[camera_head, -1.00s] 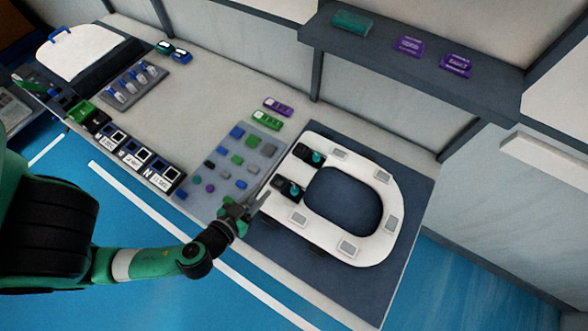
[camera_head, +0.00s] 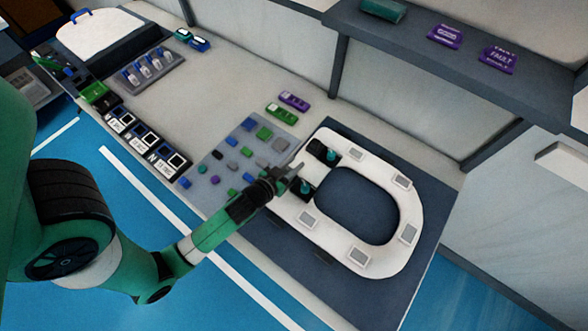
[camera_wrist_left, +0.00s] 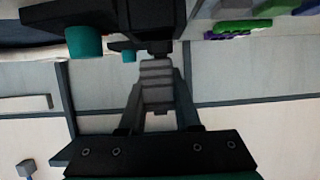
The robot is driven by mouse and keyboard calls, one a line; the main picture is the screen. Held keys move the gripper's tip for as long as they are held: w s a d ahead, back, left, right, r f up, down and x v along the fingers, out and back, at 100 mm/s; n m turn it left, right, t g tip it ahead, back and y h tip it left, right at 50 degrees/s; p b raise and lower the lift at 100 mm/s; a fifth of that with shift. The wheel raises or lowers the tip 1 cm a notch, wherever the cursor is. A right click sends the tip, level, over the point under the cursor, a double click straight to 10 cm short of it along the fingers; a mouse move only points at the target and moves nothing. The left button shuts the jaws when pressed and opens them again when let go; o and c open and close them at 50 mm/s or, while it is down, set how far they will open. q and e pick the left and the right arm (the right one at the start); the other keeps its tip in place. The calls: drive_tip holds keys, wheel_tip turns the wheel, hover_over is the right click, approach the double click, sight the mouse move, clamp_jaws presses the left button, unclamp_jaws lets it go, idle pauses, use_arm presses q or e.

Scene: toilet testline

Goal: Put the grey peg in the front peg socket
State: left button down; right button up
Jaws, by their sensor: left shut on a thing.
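My left gripper (camera_head: 290,172) is shut on the grey peg, at the left edge of the white toilet seat (camera_head: 382,257). In the left wrist view the grey peg (camera_wrist_left: 157,88) is ribbed and sits between the two fingers (camera_wrist_left: 158,95). Its far end points at a black part (camera_wrist_left: 158,47); I cannot tell whether they touch. In the head view the nearer black block (camera_head: 298,191), with a teal knob (camera_head: 305,187), is just right of the gripper. A farther black block (camera_head: 317,148) has another teal knob (camera_head: 332,155). The peg is too small to make out there.
A grey tray (camera_head: 205,190) with several coloured pieces lies left of the seat. Green (camera_head: 281,113) and purple (camera_head: 294,100) labelled pieces lie behind it. The seat rests on a dark mat (camera_head: 285,255). A shelf (camera_head: 440,65) runs along the back wall.

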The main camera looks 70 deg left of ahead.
use_arm(q)
drive_tip(key=shift+w+a+f+b, duration=0.15)
drive_tip(key=shift+f+b, duration=0.7)
drive_tip(key=shift+f, duration=1.05)
drive_tip(key=c, duration=0.6)
unclamp_jaws()
